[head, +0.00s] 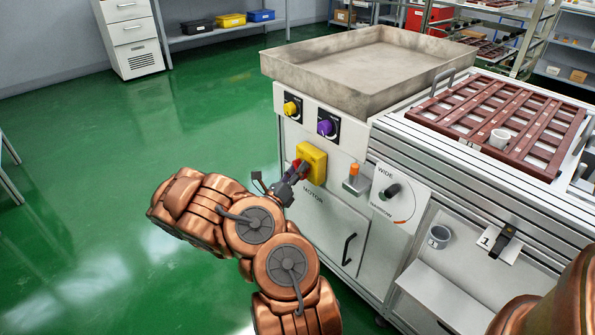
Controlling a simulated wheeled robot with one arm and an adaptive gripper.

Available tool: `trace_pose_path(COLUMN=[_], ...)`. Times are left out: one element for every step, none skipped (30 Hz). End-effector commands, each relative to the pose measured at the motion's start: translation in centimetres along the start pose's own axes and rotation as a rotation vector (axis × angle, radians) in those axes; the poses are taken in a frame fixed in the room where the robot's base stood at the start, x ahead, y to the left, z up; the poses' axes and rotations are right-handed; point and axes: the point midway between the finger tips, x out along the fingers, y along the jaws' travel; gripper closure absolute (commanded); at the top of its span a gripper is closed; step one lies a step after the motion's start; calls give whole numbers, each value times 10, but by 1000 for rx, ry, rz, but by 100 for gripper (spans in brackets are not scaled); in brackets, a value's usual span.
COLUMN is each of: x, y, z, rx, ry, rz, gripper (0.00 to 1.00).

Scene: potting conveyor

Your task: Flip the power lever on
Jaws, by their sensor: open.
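A yellow switch box (318,158) sits on the cabinet front above the word MOTOR. A red lever part (303,167) shows at its lower left, partly hidden by my gripper. No label reading "power" is legible. My gripper (291,177) is open, small and dark, close in front of the red part. I cannot tell whether they touch, or which way the lever is set.
An orange-tipped lever (354,173) and a WIDE/NARROW dial (390,192) are to the right. Yellow (291,108) and purple (326,127) knobs sit above, under a metal tray (300,77). A black door handle (348,248) is below. Green floor (95,150) is clear at left.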

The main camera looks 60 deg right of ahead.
Motion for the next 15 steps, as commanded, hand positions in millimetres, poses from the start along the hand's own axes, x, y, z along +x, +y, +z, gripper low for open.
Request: trace_pose_path(x=[1, 1, 1, 1, 1, 1, 1, 0, 0, 0, 0, 0, 0, 0, 0], y=[0, 0, 0, 0, 0, 0, 0, 0, 0, 0, 0, 0, 0, 0, 0], z=[0, 0, 0, 0, 0, 0, 0, 0, 0, 0, 0, 0, 0, 0, 0], rx=[0, 0, 0, 0, -1, -1, -1, -1, -1, -1, -1, -1, -1, -1, -1], ry=[0, 0, 0, 0, 0, 0, 0, 0, 0, 0, 0, 0, 0, 0, 0], rz=[0, 0, 0, 0, 0, 0, 0, 0, 0, 0, 0, 0, 0, 0, 0], gripper=[56, 56, 56, 56, 56, 56, 56, 58, 62, 66, 69, 73, 76, 79, 83])
